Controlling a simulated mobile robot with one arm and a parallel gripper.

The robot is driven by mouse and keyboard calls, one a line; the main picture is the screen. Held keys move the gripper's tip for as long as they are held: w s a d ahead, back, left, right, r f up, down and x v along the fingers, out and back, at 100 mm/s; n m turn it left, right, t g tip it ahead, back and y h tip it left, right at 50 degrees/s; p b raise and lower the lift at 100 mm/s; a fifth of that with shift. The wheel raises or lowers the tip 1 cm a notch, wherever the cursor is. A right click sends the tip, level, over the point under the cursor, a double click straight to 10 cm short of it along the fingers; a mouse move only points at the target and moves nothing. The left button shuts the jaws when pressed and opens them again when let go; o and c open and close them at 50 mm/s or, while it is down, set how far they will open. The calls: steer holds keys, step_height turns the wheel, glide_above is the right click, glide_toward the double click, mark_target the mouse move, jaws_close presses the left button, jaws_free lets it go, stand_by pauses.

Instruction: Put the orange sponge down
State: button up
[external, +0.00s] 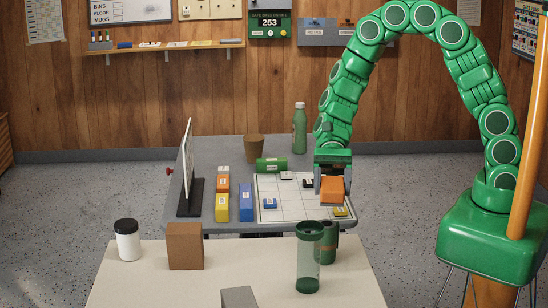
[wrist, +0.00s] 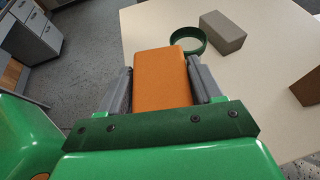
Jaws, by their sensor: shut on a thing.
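The orange sponge (external: 332,190) is between the fingers of my gripper (external: 331,180) in the external view. It is over the right part of a white grid board (external: 290,211) on the grey table. I cannot tell whether it touches the board. In the wrist view the orange sponge (wrist: 161,78) sits between the two grey fingers of my gripper (wrist: 162,85), which is shut on it. The board under it is hidden there.
Small blue, black and yellow pieces lie on the board. Coloured boxes (external: 245,203) and an upright panel (external: 188,155) are left. A clear tumbler (external: 308,262) stands on the beige table in front.

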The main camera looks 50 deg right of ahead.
mark_target(323, 185)
steer(key=a+r, duration=0.1)
steer(key=w+a+r+m+t, duration=0.1)
steer(key=shift+w+r+t+y, duration=0.2)
steer(key=shift+r+t+y, duration=0.1)
steer(key=shift+r+y, duration=0.1)
steer(key=shift+m+t+y, duration=0.4)
steer(key=shift+m+t, duration=0.1)
steer(key=shift+m, duration=0.4)
steer(key=w+a+f, duration=0.3)
steer(key=f, duration=0.2)
steer(key=w+a+f, duration=0.4)
steer(key=f, duration=0.2)
steer(key=w+a+f, duration=0.3)
steer(key=f, duration=0.3)
steer(key=shift+w+a, duration=0.25)
steer(key=shift+a, duration=0.1)
steer(key=shift+w+a+f, duration=0.25)
steer(key=shift+f, duration=0.15)
steer(key=shift+w+a+f, duration=0.2)
steer(key=shift+f, duration=1.75)
